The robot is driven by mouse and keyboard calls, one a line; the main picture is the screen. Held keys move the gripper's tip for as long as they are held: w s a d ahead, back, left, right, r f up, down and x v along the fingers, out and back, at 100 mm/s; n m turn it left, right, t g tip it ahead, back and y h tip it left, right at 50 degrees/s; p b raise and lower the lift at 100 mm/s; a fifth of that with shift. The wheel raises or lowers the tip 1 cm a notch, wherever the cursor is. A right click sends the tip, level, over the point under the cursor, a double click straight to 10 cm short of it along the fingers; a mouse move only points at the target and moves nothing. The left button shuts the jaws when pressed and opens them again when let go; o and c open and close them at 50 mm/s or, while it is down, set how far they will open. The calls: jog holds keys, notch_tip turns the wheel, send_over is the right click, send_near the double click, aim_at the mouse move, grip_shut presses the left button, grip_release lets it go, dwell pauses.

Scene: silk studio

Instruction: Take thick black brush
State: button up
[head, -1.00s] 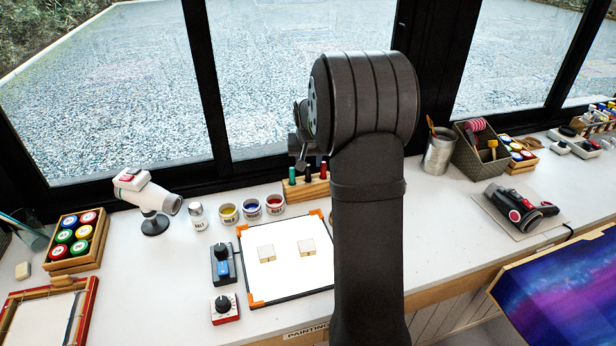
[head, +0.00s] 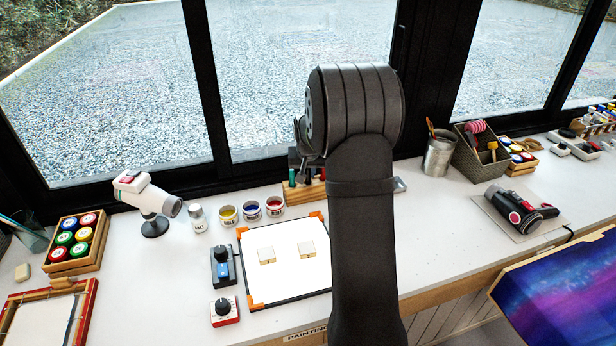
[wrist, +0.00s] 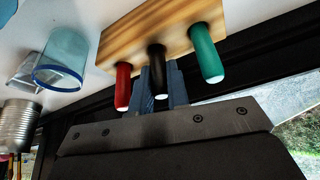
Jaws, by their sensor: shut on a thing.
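The wooden brush holder (head: 305,194) stands at the back of the counter by the window, partly hidden by my arm. In the wrist view the same holder (wrist: 143,36) carries a red handle (wrist: 123,88), a black handle (wrist: 157,66) and a green handle (wrist: 206,55). The black handle, in the middle, is the thick black brush. My gripper (wrist: 160,85) is shut on the black handle, one finger on each side of it. The brush is still at the holder; its lower end is hidden. The green handle also shows in the head view (head: 292,177).
Three paint jars (head: 251,211) stand left of the holder. A white board with orange corners (head: 290,277) lies in front. The window frame (wrist: 235,92) is close behind my gripper. A glass jar (wrist: 60,62) and a metal can (wrist: 17,126) are nearby.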

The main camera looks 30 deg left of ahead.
jog(key=shift+r, duration=0.6)
jog(key=r, duration=0.2)
jog(key=d+r, duration=0.1)
jog(key=shift+w+r, duration=0.1)
jog(key=shift+r, duration=0.25)
jog(key=d+r, duration=0.6)
jog(key=d, duration=0.4)
jog(key=shift+w+d, duration=0.25)
jog(key=shift+d, duration=0.1)
